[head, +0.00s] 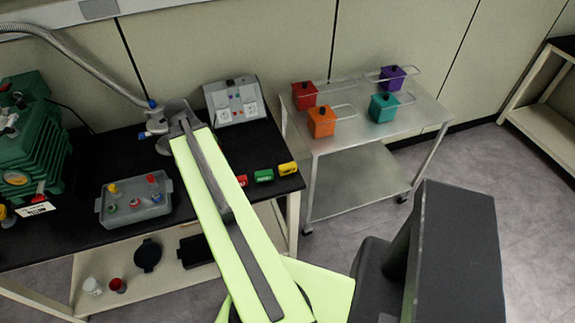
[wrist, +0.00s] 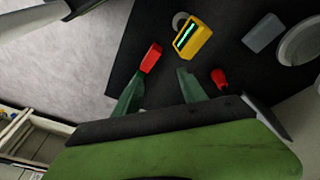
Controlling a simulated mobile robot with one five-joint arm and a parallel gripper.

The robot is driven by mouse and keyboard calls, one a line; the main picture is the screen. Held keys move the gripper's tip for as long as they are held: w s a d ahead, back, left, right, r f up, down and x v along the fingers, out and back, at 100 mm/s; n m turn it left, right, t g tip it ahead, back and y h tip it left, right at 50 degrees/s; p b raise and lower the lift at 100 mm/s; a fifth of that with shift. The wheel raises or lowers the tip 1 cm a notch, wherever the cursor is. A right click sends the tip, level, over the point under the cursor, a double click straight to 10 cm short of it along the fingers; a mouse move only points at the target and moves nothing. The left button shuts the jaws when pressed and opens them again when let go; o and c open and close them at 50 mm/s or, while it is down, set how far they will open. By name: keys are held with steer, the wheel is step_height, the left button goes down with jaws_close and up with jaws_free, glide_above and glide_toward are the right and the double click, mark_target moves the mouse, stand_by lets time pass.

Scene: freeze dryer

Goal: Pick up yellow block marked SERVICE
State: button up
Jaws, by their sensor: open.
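A small yellow block (head: 288,168) lies on the black bench top near its right end. Its marking is too small to read. A green block (head: 263,176) lies to its left, then a red block (head: 243,181) partly hidden by my arm. My gripper (head: 172,122) is at the back of the bench, well left of the yellow block. In the wrist view my gripper (wrist: 161,76) is open and empty. A red block (wrist: 151,57) and a yellow item with a teal strip (wrist: 192,39) lie beyond the fingertips; I cannot tell whether this is the same yellow block.
A grey tray (head: 100,207) with small coloured parts sits left of my arm. A green machine (head: 35,140) stands at the far left. A grey control box (head: 235,100) is at the back. A metal cart (head: 425,112) with several coloured boxes stands to the right.

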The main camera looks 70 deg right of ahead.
steer(key=s+d+r+m+g, duration=0.2)
steer(key=s+d+m, duration=0.75)
steer(key=s, duration=0.65)
steer(key=n+b, duration=0.1)
steer(key=b, duration=1)
glide_toward(287, 166)
steer(key=x, duration=0.5)
steer(key=shift+s+d+f, duration=0.1)
steer(key=shift+s+f, duration=0.1)
steer(key=shift+s, duration=0.05)
steer(key=b+x, duration=0.4)
steer(key=x, duration=0.1)
steer(key=shift+w+f+b, duration=0.1)
steer(key=shift+w+b, duration=0.2)
steer(key=shift+b, duration=0.05)
steer(key=shift+s+d+f, duration=0.1)
steer(key=shift+f, duration=0.05)
steer(key=shift+r, duration=0.2)
jaws_close()
